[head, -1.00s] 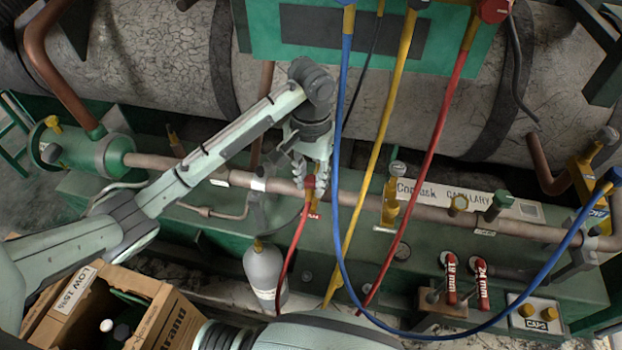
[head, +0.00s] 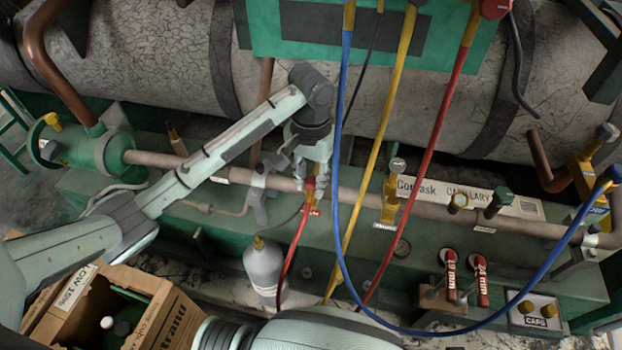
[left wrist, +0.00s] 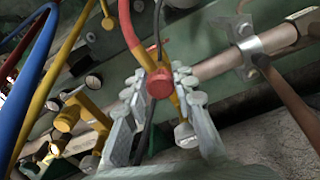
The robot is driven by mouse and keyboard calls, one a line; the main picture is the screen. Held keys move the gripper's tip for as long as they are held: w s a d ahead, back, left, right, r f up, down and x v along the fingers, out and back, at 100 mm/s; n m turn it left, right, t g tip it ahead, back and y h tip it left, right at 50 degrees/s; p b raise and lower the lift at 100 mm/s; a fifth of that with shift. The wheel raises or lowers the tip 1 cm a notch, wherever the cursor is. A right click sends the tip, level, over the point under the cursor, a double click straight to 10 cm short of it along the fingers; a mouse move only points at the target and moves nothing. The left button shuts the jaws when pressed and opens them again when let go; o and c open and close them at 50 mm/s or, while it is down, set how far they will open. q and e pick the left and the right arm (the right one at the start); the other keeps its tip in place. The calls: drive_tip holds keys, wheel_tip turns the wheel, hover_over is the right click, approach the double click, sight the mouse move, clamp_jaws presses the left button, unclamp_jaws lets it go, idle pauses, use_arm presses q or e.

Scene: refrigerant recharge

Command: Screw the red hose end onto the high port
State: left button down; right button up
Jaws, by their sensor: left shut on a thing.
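My left gripper (head: 311,176) points down over the pipe and is shut on the red hose end (head: 309,184). In the left wrist view, the red cap of the hose end (left wrist: 160,84) sits between the fingers. The red hose (head: 291,250) hangs from it toward the floor. A yellow fitting with a red label (head: 313,211) is directly below the hose end, apparently the high port. Fingers and hose partly hide the joint, so I cannot tell whether the threads are engaged. My right gripper is not in view.
Blue (head: 341,130), yellow (head: 384,130) and red (head: 437,135) hoses hang just right of my left gripper. A yellow valve (head: 390,200) stands farther right on the pipe. A grey cylinder (head: 264,270) stands below, and a cardboard box (head: 160,318) is at lower left.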

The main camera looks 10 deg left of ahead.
use_arm(q)
drive_tip(key=shift+f, duration=0.3)
drive_tip(key=m, duration=0.3)
drive_tip(key=shift+m, duration=0.3)
drive_tip(key=shift+m, duration=0.5)
drive_tip(key=m, duration=0.2)
drive_tip(key=shift+m, duration=0.3)
